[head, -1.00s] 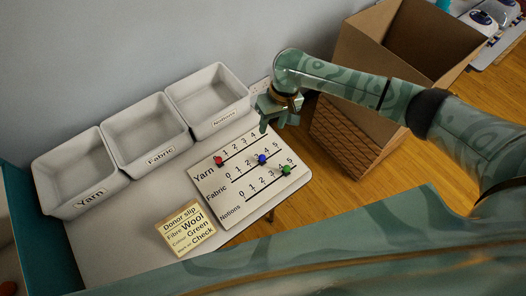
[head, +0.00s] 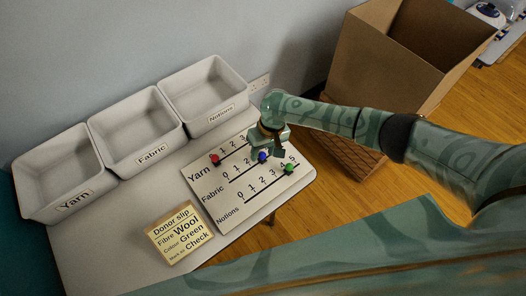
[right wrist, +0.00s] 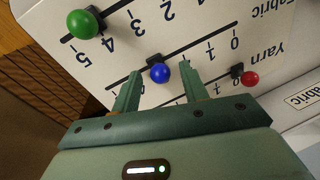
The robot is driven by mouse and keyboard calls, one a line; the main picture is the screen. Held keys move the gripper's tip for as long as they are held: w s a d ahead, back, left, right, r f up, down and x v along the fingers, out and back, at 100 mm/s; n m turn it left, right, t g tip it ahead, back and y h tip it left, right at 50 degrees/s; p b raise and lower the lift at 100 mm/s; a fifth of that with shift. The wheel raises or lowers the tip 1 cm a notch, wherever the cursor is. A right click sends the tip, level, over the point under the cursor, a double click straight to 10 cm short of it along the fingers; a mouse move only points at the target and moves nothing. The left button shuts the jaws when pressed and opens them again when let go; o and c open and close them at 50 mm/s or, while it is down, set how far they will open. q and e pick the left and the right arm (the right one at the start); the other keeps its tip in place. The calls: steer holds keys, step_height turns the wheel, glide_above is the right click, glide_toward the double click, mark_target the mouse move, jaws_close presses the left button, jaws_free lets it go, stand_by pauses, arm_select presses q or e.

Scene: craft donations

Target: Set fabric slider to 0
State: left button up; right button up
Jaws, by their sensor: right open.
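A white board (head: 215,212) lies on the table with three slider rows: Yarn, Fabric and Notions. The blue knob (head: 263,156) of the Fabric row stands at about 3. It also shows in the right wrist view (right wrist: 159,73). The red knob (head: 215,160) of the Yarn row is near 0; the green knob (head: 289,168) of the Notions row is near 4. My right gripper (head: 267,149) is open over the board. In the right wrist view its fingers (right wrist: 158,80) appear on either side of the blue knob, with gaps; I cannot tell their exact height. My left gripper is out of view.
Three white bins labelled Yarn (head: 68,206), Fabric (head: 151,159) and Notions (head: 219,116) line the back of the table. A donor slip (head: 179,234) lies in front of the board. A large cardboard box (head: 385,60) stands beyond the table's right side.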

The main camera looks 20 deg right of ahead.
jaws_close()
steer(key=shift+a+r+p, duration=0.15)
steer(key=shift+a+p, duration=0.1)
steer(key=shift+p, duration=0.05)
steer(key=a+p, duration=0.1)
steer(key=s+a+p, duration=0.1)
steer(key=a+p, duration=0.1)
steer(key=s+a+r+p, duration=0.1)
steer(key=a+p, duration=0.1)
steer(key=shift+a, duration=0.1)
steer(key=a, duration=0.1)
steer(key=s+a+p, duration=0.1)
steer(key=a, duration=0.1)
steer(key=a+f, duration=0.1)
steer(key=a, duration=0.1)
steer(key=shift+s+a, duration=0.2)
steer(key=shift+s, duration=0.2)
steer(key=shift+s+a+f+p, duration=0.1)
steer(key=shift+s+a+p, duration=0.1)
steer(key=shift+a+p, duration=0.15)
jaws_free()
steer(key=shift+a, duration=0.1)
